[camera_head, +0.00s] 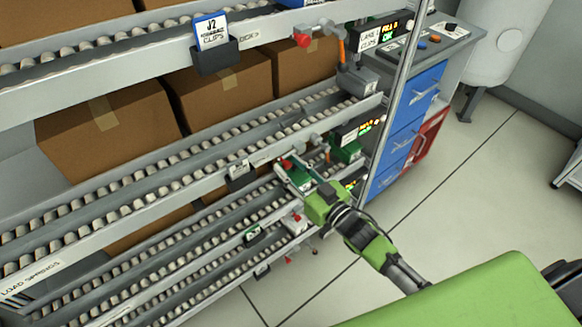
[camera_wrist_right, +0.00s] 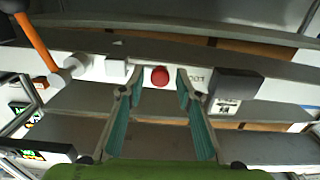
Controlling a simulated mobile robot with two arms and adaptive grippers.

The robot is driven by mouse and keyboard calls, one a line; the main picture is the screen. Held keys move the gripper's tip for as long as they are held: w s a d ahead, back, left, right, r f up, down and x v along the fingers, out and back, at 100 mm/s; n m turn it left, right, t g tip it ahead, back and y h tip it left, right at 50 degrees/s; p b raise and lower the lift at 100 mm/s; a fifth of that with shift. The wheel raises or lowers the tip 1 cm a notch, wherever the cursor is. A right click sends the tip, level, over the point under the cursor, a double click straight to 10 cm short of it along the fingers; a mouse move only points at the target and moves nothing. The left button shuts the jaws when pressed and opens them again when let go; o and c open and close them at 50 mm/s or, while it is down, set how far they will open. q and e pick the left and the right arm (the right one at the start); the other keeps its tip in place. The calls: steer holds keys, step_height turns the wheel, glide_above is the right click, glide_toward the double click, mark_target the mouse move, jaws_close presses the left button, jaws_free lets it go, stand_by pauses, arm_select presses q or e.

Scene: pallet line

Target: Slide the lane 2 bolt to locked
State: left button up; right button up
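The lane 2 bolt's red knob (camera_head: 287,164) is at the right end of the middle rail in the head view. In the right wrist view the round red knob (camera_wrist_right: 160,77) sits on the white rail, between and just beyond my fingertips. My right gripper (camera_head: 293,174) reaches it from the lower right. In the right wrist view my right gripper (camera_wrist_right: 158,88) is open, with a gap on both sides of the knob. Contact cannot be told. Part of the rail lettering shows right of the knob; the fingers hide some of it. My left gripper is not in view.
A dark card holder (camera_wrist_right: 236,84) stands close right of the fingers in the wrist view. A white block (camera_wrist_right: 115,70) and an orange post (camera_wrist_right: 38,42) are left. Above is another red knob (camera_head: 303,40) on the top lane. Blue drawers (camera_head: 410,105) stand right; floor is clear beyond.

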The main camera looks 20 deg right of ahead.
jaws_close()
steer(key=d, duration=0.1)
steer(key=w+d, duration=0.1)
steer(key=d, duration=0.2)
steer(key=shift+w+d, duration=0.35)
steer(key=shift+w, duration=0.05)
steer(key=shift+o, duration=1.5)
jaws_free()
steer(key=shift+r, duration=0.1)
steer(key=shift+d, duration=0.1)
steer(key=shift+s, duration=0.1)
glide_toward(296, 151)
steer(key=v, duration=0.6)
steer(key=shift+d+r, duration=0.1)
